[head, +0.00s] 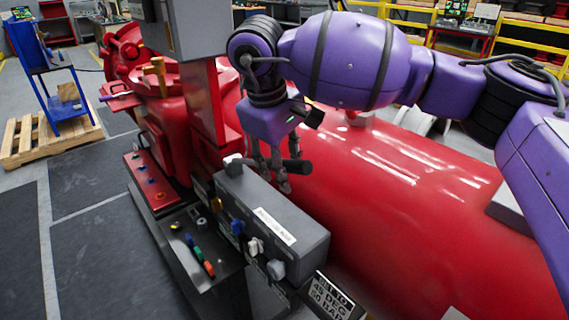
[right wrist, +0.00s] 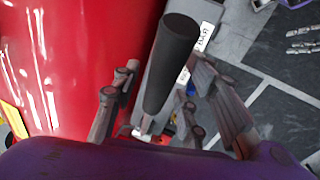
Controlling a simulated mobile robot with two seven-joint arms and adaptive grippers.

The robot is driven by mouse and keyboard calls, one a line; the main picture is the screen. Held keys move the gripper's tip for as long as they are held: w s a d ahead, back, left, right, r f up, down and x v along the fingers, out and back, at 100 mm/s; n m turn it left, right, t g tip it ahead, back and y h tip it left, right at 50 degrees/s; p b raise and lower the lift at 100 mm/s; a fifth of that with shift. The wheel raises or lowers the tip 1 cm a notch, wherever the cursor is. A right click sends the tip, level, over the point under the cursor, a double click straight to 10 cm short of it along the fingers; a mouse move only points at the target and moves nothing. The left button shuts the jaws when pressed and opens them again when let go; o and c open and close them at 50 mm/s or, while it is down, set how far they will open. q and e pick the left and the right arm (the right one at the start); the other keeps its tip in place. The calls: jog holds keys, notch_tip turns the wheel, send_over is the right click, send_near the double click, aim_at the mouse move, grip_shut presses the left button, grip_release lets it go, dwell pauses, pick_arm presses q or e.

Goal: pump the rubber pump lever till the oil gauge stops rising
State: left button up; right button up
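The pump lever (head: 298,167) is a black rubber-covered bar above a long grey box (head: 295,235) with a white label. In the right wrist view the lever (right wrist: 170,65) is a dark cylinder pointing up the picture. My right gripper (head: 278,175) comes down from above at the lever. In the right wrist view its fingers (right wrist: 165,100) are spread, one on each side of the lever, with visible gaps. Part of the lever is hidden by the fingers in the head view. I cannot make out an oil gauge. My left gripper is not in view.
A large red cylinder (head: 400,185) lies behind and right of the box. A red upright column (head: 208,125) stands left of my right gripper.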

jog(key=c, duration=0.5)
grip_shut()
